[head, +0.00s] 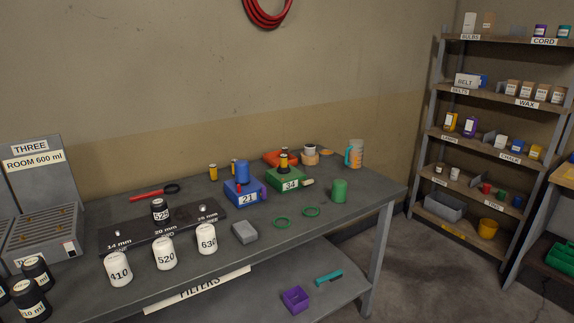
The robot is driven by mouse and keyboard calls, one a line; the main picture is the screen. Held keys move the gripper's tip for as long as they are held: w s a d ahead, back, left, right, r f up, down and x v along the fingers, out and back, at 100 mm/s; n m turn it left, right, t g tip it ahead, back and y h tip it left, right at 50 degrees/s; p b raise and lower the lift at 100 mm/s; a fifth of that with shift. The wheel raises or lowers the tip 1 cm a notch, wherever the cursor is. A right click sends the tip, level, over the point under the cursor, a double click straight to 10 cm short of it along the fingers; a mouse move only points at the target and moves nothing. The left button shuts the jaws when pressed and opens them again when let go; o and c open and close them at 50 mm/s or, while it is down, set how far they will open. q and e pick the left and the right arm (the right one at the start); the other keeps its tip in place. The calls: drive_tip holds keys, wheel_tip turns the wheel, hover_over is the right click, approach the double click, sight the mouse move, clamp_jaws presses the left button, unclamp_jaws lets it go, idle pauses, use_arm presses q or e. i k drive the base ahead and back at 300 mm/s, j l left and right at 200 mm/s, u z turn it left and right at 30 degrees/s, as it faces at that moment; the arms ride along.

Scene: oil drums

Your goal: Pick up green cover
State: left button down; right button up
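A green cylinder-shaped piece (339,190), which looks like the green cover, stands upright on the grey workbench (345,210) near its right end. It is to the right of a green box marked 34 (288,180) and apart from it. A similar blue piece (242,172) stands on a blue box marked 21 (243,193). Two thin green rings (282,222) lie flat on the bench, left of and in front of the green cylinder. Neither of my grippers is in view.
White jars marked 410 (119,269), 520 (165,253) and 630 (206,239) line the front left. A grey block (245,232) lies near the front edge. A teal-handled mug or jar (355,153) stands behind the green cylinder. Shelving (500,95) stands at right.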

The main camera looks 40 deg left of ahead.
sight(338, 191)
drive_tip(key=u, duration=1.35)
drive_tip(key=i, duration=0.95)
